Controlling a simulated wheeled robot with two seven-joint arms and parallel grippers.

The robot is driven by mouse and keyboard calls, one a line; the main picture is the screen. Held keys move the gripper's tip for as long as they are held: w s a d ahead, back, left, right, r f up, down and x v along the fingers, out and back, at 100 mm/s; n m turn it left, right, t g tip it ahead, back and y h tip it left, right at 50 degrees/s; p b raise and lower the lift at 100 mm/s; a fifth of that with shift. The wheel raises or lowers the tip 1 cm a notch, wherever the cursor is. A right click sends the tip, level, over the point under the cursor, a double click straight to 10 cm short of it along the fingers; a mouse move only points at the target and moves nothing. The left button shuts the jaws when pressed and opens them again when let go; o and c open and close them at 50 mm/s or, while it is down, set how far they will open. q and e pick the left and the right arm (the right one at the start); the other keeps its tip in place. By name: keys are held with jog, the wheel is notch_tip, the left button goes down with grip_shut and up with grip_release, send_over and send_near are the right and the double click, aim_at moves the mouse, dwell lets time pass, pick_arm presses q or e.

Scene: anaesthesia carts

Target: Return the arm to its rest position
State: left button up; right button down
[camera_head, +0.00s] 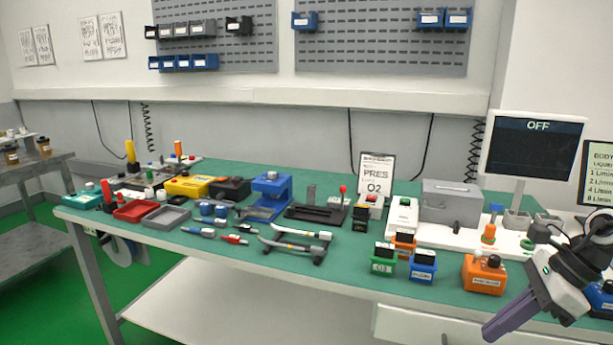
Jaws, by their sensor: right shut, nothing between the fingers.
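My right gripper (512,314) shows at the lower right, dark and shut, with nothing between its fingers. It hangs in front of the table's front edge, its fingers pointing down and to the left. My right arm comes in from the right edge of the view. The gripper is apart from the orange box (483,275) behind it. My left arm and gripper are not in view.
The green-topped table (345,265) holds trays, tools and small boxes. A blue box (422,267) and a green box (383,260) stand near the front edge. A monitor (533,147) reading OFF stands at the right. Open room lies in front of the table.

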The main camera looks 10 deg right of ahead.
jog(key=s+a+f+m+t+h, duration=0.1)
jog(key=s+a+f+m+t, duration=0.15)
jog(key=f+m, duration=0.6)
jog(key=s+a+f+m+t, duration=0.1)
jog(key=s+f+m+t, duration=0.4)
jog(key=m, duration=0.7)
jog(key=s+a+f+m+t+h, duration=0.1)
jog(key=f+m+t, duration=0.1)
jog(key=f+m, duration=0.75)
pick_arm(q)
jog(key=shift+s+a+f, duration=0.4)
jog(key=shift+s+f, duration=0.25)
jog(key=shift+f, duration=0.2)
pick_arm(e)
jog(key=s+a+f+m+g, duration=0.1)
jog(key=s+a+f+m, duration=0.2)
jog(key=a+m, duration=0.4)
jog(key=s+a+f+m+g, duration=0.2)
jog(key=s+a+f+m, duration=0.2)
jog(key=a+m, duration=0.4)
jog(key=s+a, duration=0.1)
jog(key=a, duration=0.4)
jog(key=shift+s+f+h, duration=0.2)
jog(key=shift+s+h, duration=0.05)
jog(key=shift+h, duration=0.05)
